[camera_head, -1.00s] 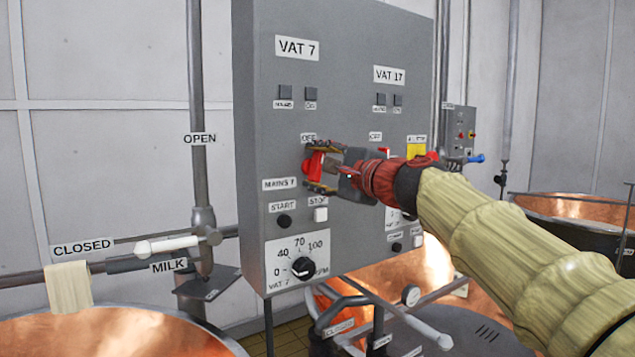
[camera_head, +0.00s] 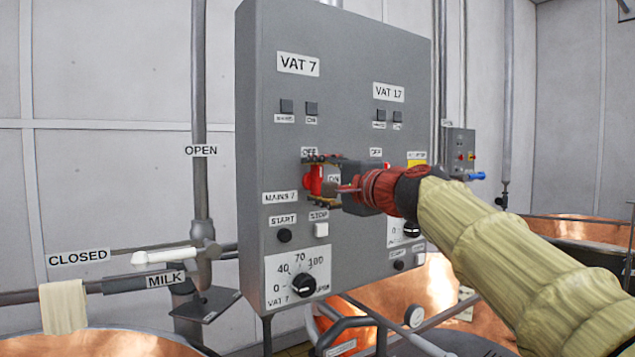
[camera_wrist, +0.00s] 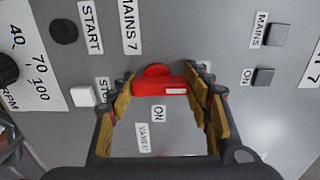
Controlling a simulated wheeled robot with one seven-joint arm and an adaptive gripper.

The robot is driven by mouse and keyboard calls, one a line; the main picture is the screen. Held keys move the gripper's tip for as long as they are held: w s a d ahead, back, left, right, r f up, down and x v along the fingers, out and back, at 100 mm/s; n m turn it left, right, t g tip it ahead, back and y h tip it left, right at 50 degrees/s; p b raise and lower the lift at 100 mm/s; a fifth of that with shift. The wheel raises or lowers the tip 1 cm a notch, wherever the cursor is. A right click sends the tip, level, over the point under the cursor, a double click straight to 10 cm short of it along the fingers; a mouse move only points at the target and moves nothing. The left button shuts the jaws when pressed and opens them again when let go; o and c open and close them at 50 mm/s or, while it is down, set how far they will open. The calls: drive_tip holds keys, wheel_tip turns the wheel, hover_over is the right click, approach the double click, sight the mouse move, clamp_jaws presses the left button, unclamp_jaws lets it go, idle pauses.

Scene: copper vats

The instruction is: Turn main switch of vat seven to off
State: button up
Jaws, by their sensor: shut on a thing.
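The red main switch of vat seven (camera_head: 314,180) is on the grey panel, below the OFF label (camera_head: 309,152) and above the MAINS 7 label (camera_head: 281,197). My gripper (camera_head: 321,181) is shut on it, one finger above and one below in the head view. The wrist view shows the red handle (camera_wrist: 160,85) between the two fingers (camera_wrist: 163,94). The handle's long side runs along the panel's vertical, toward OFF. The ON label (camera_wrist: 159,113) is beside it. The fingers hide part of the switch, and OFF is not readable in the wrist view.
Below the switch are a black START button (camera_head: 284,235), a white STOP button (camera_head: 321,230) and a black speed dial (camera_head: 303,285). The VAT 17 controls (camera_head: 389,93) are close to the right, partly behind my arm. Pipes and copper vats (camera_head: 95,342) stand below.

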drive_tip(key=o, duration=1.2)
drive_tip(key=shift+c, duration=0.2)
drive_tip(key=v, duration=1.2)
